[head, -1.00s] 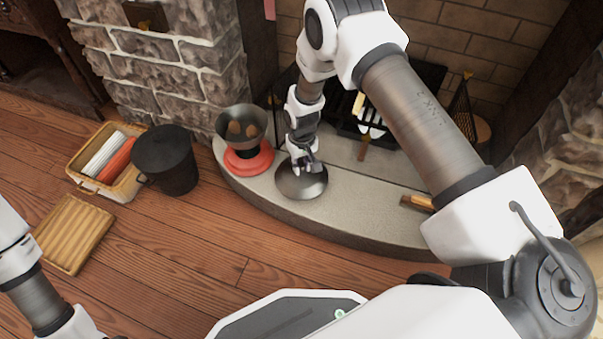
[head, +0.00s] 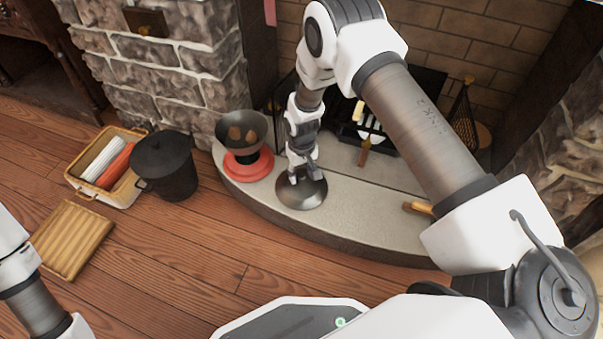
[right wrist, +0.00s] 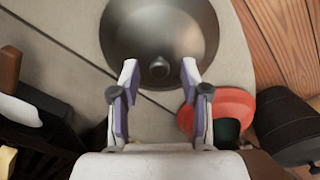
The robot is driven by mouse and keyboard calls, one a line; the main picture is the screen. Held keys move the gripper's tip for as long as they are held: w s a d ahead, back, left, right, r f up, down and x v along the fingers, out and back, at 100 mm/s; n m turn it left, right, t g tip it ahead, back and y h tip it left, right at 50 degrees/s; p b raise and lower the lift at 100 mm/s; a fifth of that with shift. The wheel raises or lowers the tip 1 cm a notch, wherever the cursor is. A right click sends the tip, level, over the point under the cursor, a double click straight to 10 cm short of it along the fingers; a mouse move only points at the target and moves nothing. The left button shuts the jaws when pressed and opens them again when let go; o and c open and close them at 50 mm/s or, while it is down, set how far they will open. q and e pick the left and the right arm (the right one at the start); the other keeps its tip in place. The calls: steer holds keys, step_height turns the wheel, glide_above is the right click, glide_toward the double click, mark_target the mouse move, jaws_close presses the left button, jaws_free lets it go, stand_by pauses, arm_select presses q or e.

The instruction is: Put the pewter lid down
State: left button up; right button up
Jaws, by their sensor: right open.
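The pewter lid (head: 301,194) is a round, dark metal dome lying on the pale stone hearth (head: 350,212). In the right wrist view the lid (right wrist: 160,25) shows its small knob towards me. My right gripper (head: 304,178) is over the lid in the head view. In the right wrist view the right gripper (right wrist: 160,80) is open, its two fingertips apart on either side below the knob, with nothing between them. My left gripper is outside the head view; only part of the left arm shows at the lower left.
A dark bowl (head: 242,128) stands on a red base (head: 248,166) left of the lid. A black lidded pot (head: 166,165), a basket with rolled cloths (head: 105,165) and a slatted wooden board (head: 72,238) are on the floor. A wooden-handled tool (head: 417,208) lies on the hearth at right.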

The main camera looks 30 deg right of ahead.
mark_target(302, 176)
step_height(302, 176, up, 11)
steer(key=p, duration=0.5)
steer(key=s+a+f, duration=0.1)
steer(key=s+f, duration=0.3)
steer(key=s, duration=0.5)
steer(key=s+a+f, duration=0.1)
steer(key=s+f, duration=0.3)
steer(key=s, duration=0.5)
steer(key=s+r, duration=0.2)
steer(key=s, duration=1)
steer(key=shift+r, duration=0.1)
step_height(302, 176, up, 40)
steer(key=p, duration=3.9)
steer(key=shift+f, duration=0.2)
